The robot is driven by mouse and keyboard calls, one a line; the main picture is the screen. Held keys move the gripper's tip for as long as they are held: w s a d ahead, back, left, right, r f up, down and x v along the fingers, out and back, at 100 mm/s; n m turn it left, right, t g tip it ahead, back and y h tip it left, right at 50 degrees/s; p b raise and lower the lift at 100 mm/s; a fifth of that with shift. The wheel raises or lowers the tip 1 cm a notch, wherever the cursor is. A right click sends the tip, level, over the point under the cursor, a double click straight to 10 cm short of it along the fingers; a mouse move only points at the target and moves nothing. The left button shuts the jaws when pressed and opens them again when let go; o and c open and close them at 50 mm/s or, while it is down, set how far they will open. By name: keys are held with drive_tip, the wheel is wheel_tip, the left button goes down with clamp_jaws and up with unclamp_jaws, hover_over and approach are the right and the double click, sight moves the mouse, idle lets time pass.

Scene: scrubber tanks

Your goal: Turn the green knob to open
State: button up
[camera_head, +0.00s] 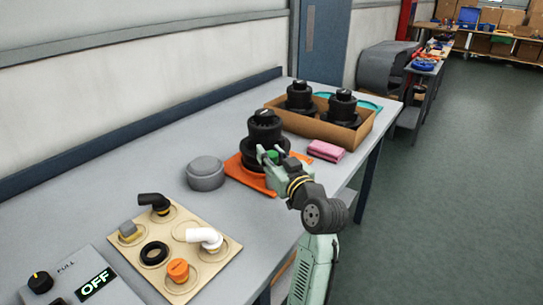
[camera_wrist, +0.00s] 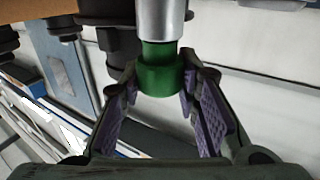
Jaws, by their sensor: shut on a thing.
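The green knob (camera_wrist: 160,78) sits on a silver stem, between the fingers of my gripper (camera_wrist: 160,85) in the wrist view. The gripper is shut on the knob, with its purple pads at both sides. In the head view my gripper (camera_head: 272,156) reaches the front of a black tank (camera_head: 265,127) standing on an orange tray (camera_head: 240,172), and a bit of the green knob (camera_head: 272,154) shows between the fingers. The fingers hide part of the knob and the tank's front. Which way the knob is turned cannot be told.
A cardboard box (camera_head: 348,135) with two more black tanks is behind. A pink cloth (camera_head: 325,151) lies right of the tray. A grey round lid (camera_head: 206,173) is at left. A board with several fittings (camera_head: 207,262) and an "OFF" panel (camera_head: 95,284) are nearer. The grey tabletop (camera_head: 110,175) is clear at left.

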drive_tip(key=shift+f+y, duration=0.1)
drive_tip(key=shift+y, duration=0.2)
drive_tip(key=n+g+y+b, duration=0.1)
drive_tip(key=b, duration=0.1)
drive_tip(key=n+g+y+b, duration=0.1)
drive_tip(key=n+y, duration=0.1)
drive_tip(key=shift+d+f+g+y+b, duration=0.15)
drive_tip(key=shift+g+y+b, duration=0.15)
drive_tip(key=shift+g+b, duration=0.1)
drive_tip(key=n+g+y+b, duration=0.3)
drive_tip(key=n+g, duration=0.1)
drive_tip(key=shift+g+y, duration=0.3)
drive_tip(key=shift+y, duration=0.1)
drive_tip(key=n+g, duration=0.1)
drive_tip(key=g, duration=0.1)
drive_tip(key=n+g+y+b, duration=0.1)
drive_tip(key=g, duration=0.1)
drive_tip(key=n+g+y, duration=0.1)
drive_tip(key=n+g, duration=0.1)
drive_tip(key=shift+r+b, duration=0.25)
drive_tip(key=shift+b, duration=0.1)
drive_tip(key=shift+n+g, duration=1.4)
drive_tip(key=shift+g, duration=0.7)
drive_tip(key=o, duration=1.2)
